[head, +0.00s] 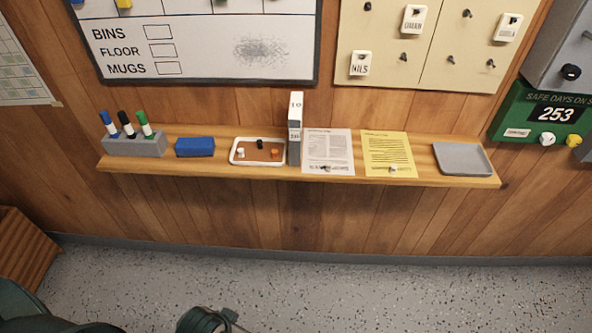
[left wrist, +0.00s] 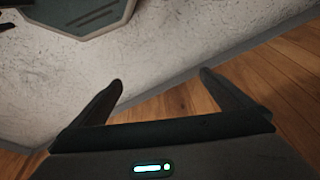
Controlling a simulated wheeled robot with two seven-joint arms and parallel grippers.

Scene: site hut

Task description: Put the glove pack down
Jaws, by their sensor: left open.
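I cannot make out a glove pack for certain in either view. In the left wrist view my left gripper (left wrist: 161,80) is open, its two dark fingers spread apart with nothing between them. Behind the fingers are speckled floor and wood-panelled wall. In the head view only parts of my own body show at the bottom edge, and no gripper fingers can be seen. My right gripper is in neither view.
A wooden shelf (head: 230,174) holds a marker holder (head: 135,145), blue block (head: 195,147), small white-rimmed tray (head: 257,162), upright grey-and-white piece (head: 295,130), white sheet (head: 328,150), yellow sheet (head: 388,150) and grey tray (head: 462,159). A wooden box (head: 25,245) stands left; floor is clear.

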